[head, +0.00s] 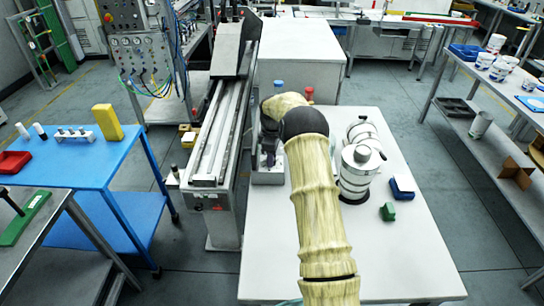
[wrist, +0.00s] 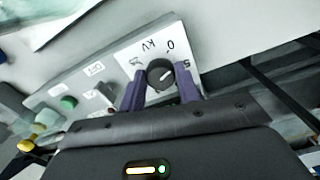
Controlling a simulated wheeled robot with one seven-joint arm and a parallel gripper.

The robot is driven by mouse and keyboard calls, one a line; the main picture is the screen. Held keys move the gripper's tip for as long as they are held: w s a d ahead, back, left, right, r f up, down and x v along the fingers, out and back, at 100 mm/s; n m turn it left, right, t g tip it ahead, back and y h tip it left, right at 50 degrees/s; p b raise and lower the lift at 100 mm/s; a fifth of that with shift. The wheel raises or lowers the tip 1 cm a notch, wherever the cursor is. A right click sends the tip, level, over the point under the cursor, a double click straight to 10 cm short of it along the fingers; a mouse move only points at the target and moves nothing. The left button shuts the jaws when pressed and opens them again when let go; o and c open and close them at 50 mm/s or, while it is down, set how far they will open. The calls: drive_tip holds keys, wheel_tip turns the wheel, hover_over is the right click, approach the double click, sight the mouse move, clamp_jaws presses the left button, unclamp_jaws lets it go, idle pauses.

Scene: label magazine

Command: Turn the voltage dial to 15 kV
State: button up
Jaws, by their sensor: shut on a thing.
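The voltage dial (wrist: 160,74) is a round black knob with a short white pointer line, set on a white scale plate (wrist: 137,52) marked "kV". In the wrist view the pointer leans to the upper right, toward a mark that looks like "5"; a "0" stands above it. In the head view my gripper (head: 268,148) is at the grey box on the table's left edge, and the dial is hidden.
In the head view a silver cylindrical device (head: 358,170) stands right of my arm, with a blue-and-white block (head: 402,188) and a green block (head: 388,212). The table's front right is clear.

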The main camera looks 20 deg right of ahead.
drive_tip(key=m, duration=0.7)
drive_tip(key=shift+r, duration=0.1)
drive_tip(key=m, duration=0.4)
drive_tip(key=shift+a, duration=0.1)
drive_tip(key=m, duration=0.4)
drive_tip(key=shift+p, duration=0.3)
drive_tip(key=m, duration=0.6)
drive_tip(key=shift+w+a+m, duration=0.1)
drive_tip(key=shift+m, duration=0.3)
drive_tip(key=m+p, duration=0.1)
drive_tip(key=m, duration=0.4)
drive_tip(key=shift+m, duration=0.4)
drive_tip(key=o, duration=1)
drive_tip(key=shift+c, duration=0.2)
